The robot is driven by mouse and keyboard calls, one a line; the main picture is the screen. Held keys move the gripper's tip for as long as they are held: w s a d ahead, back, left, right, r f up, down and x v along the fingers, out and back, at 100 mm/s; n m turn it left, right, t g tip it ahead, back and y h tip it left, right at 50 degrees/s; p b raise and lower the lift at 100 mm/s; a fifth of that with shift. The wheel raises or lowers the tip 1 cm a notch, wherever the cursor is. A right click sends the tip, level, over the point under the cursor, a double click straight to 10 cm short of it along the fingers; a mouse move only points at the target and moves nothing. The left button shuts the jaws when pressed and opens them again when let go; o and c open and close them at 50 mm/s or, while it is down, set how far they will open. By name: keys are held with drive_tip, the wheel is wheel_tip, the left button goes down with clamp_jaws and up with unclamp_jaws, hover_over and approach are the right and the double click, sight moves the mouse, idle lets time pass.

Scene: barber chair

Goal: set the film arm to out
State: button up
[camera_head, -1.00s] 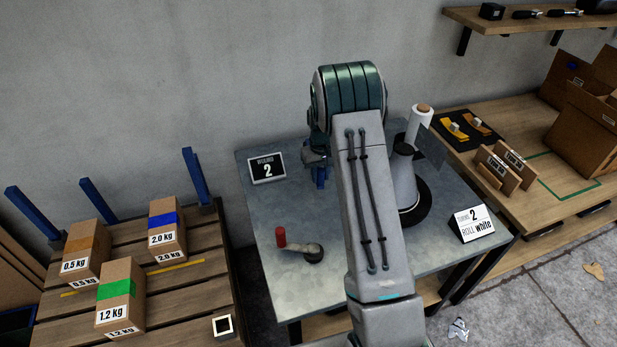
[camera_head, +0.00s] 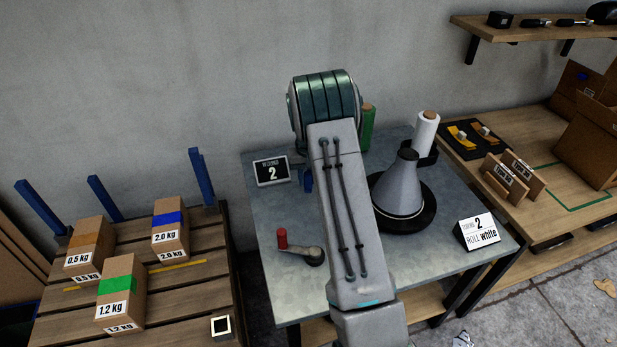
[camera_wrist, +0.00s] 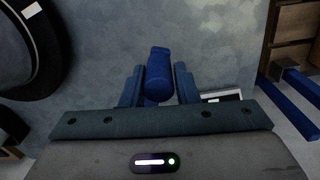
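A blue, rounded upright part (camera_wrist: 158,75), which may be the film arm's handle, stands in the wrist view. My gripper (camera_wrist: 159,80) has its two fingers on either side of it. A slim gap seems to show near the fingertips, so the gripper looks open around the part; firm contact cannot be made out. In the head view a bit of blue (camera_head: 306,181) shows left of my arm, beside the sign. My arm hides the gripper and the rest of that mechanism there.
A grey cone on a black round base (camera_head: 400,190) stands right of my arm. Green (camera_head: 368,125) and white (camera_head: 426,130) rolls stand behind it. A red-knobbed crank (camera_head: 282,240) is at the table's front left. The "2" sign (camera_head: 272,172) stands close to the gripper.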

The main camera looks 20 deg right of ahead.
drive_tip(key=o, duration=0.3)
drive_tip(key=shift+a, duration=0.35)
drive_tip(key=shift+d, duration=0.1)
drive_tip(key=shift+d, duration=0.15)
drive_tip(key=shift+r, duration=0.2)
wheel_tip(320, 180, up, 14)
drive_tip(key=shift+f+b, duration=0.25)
drive_tip(key=shift+b, duration=0.5)
